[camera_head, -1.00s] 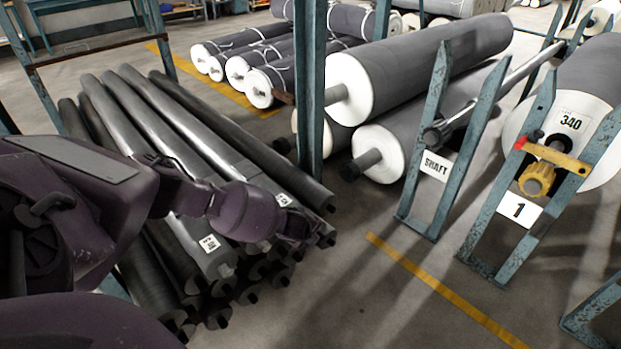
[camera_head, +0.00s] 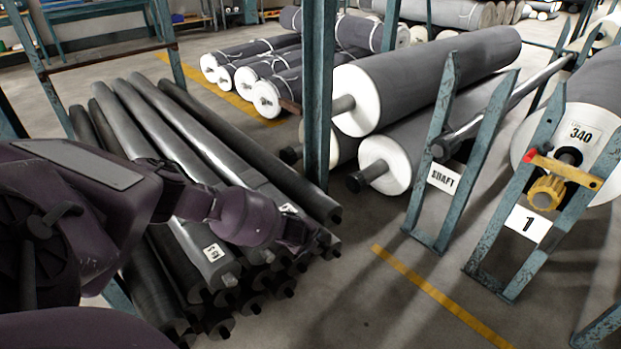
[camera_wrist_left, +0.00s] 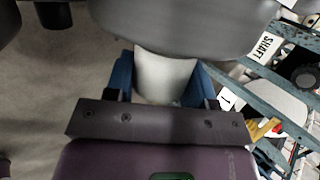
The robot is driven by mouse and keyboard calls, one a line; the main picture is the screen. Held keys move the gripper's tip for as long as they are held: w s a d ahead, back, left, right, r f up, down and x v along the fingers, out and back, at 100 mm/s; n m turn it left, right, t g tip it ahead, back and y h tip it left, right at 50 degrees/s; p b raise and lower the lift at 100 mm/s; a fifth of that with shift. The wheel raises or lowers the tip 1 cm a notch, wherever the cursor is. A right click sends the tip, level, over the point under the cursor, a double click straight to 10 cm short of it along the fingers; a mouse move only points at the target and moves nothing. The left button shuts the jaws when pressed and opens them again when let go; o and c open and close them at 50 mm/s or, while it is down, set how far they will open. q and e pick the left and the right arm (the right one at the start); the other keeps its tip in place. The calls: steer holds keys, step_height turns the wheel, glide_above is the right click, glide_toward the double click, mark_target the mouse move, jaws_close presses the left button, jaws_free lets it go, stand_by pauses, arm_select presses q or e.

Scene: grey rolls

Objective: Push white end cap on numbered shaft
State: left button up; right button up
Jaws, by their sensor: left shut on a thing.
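My left gripper (camera_head: 318,243) is at the near end of a pile of dark rolls (camera_head: 205,140). In the left wrist view its blue jaws (camera_wrist_left: 163,78) are shut on a pale, whitish piece (camera_wrist_left: 165,75). The piece runs up to a broad grey rounded body (camera_wrist_left: 185,25); whether they are joined, I cannot tell. In the head view the gripped piece is hidden. White tags with small marks sit on two dark rolls, one tag (camera_head: 213,252) near the front. A silver shaft (camera_head: 505,105) rests on the stand signed SHAFT (camera_head: 443,178). My right gripper is not in view.
A blue upright post (camera_head: 318,90) stands behind my left gripper. Large grey rolls with white ends (camera_head: 385,165) lie beyond it. A stand signed 1 (camera_head: 527,223), with a yellow knob (camera_head: 545,192), is at right before a roll marked 340 (camera_head: 580,133). Floor at front centre is clear.

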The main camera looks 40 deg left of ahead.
arm_select(q)
steer(key=shift+a, duration=0.65)
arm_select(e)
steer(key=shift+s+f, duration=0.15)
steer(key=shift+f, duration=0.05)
arm_select(q)
steer(key=o, duration=1)
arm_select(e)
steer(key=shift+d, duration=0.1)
arm_select(q)
steer(key=r, duration=0.1)
steer(key=s+r+p, duration=0.1)
steer(key=r, duration=0.1)
steer(key=r+p, duration=0.1)
steer(key=shift+s+d+r, duration=0.15)
steer(key=shift+s+d, duration=0.15)
steer(key=p+v, duration=0.1)
steer(key=v, duration=0.1)
steer(key=p+v, duration=0.1)
steer(key=v, duration=0.3)
steer(key=shift+s+f+p, duration=0.2)
steer(key=shift+s+p, duration=0.2)
steer(key=shift+s, duration=0.1)
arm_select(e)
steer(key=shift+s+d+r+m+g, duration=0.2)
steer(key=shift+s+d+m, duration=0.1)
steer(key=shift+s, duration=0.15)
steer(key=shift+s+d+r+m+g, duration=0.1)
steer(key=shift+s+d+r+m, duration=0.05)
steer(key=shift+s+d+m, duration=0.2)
